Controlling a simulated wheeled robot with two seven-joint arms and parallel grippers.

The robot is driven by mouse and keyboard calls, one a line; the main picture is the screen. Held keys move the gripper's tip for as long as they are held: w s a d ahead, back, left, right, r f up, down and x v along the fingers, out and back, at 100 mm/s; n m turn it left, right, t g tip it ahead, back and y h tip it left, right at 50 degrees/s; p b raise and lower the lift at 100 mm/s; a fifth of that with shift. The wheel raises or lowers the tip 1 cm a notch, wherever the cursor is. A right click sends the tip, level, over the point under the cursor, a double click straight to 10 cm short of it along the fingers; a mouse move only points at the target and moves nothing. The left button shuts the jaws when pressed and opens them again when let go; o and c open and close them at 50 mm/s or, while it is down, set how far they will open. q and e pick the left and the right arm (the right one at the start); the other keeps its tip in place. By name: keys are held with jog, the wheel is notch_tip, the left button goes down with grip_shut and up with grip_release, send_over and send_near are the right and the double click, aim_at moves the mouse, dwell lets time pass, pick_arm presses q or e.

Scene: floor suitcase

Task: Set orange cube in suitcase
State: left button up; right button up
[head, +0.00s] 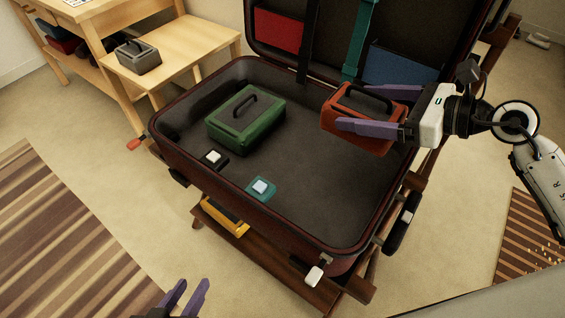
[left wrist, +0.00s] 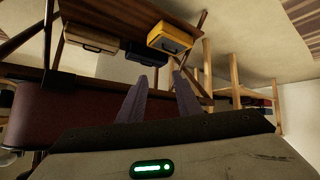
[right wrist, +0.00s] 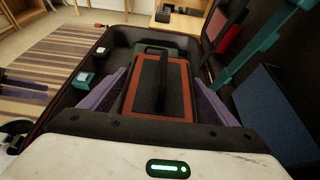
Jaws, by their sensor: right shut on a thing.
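The orange cube (head: 350,112) looks like an orange-red box with a dark top panel and a black handle. My right gripper (head: 352,108) has its purple fingers on both sides of it and holds it over the right rear part of the open suitcase (head: 285,222). In the right wrist view the orange cube (right wrist: 142,92) sits between the fingers, and its underside is hidden. My left gripper (head: 186,296) is open and empty, low in front of the suitcase. It also shows open in the left wrist view (left wrist: 158,82).
A green case (head: 246,120) sits in the suitcase at the left rear. Small dark (head: 213,158) and teal (head: 261,188) items lie near its front wall. The suitcase floor's middle and right are clear. A yellow case (head: 225,217) is underneath. A grey case (head: 138,56) stands on a wooden table.

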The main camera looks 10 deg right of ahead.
jog(key=shift+w+d+f, duration=0.1)
jog(key=shift+w+d, duration=0.05)
jog(key=shift+w, duration=0.05)
notch_tip(320, 180, down, 5)
jog(key=shift+r+b, duration=0.15)
jog(key=shift+b, duration=0.6)
pick_arm(q)
jog(key=shift+w+d+f+m+g+h+b, duration=0.2)
jog(key=shift+w+d+f+b, duration=0.1)
jog(key=shift+d+f+b, duration=0.25)
jog(key=shift+w+d+f+m+g+h+b, duration=0.1)
jog(key=shift+w+d+f+g+b, duration=0.15)
jog(key=shift+f, duration=0.4)
pick_arm(e)
jog(key=shift+f, duration=2.6)
pick_arm(q)
jog(key=shift+d, duration=0.1)
pick_arm(e)
jog(key=shift+f, duration=0.1)
jog(key=shift+f+b, duration=0.5)
jog(key=shift+f, duration=0.05)
jog(key=o, duration=1.3)
pick_arm(q)
jog(key=shift+w+d+f+g, duration=0.1)
jog(key=shift+d+f+g, duration=0.15)
jog(key=shift+f, duration=0.05)
jog(key=shift+r, duration=0.1)
pick_arm(e)
jog(key=shift+r, duration=0.1)
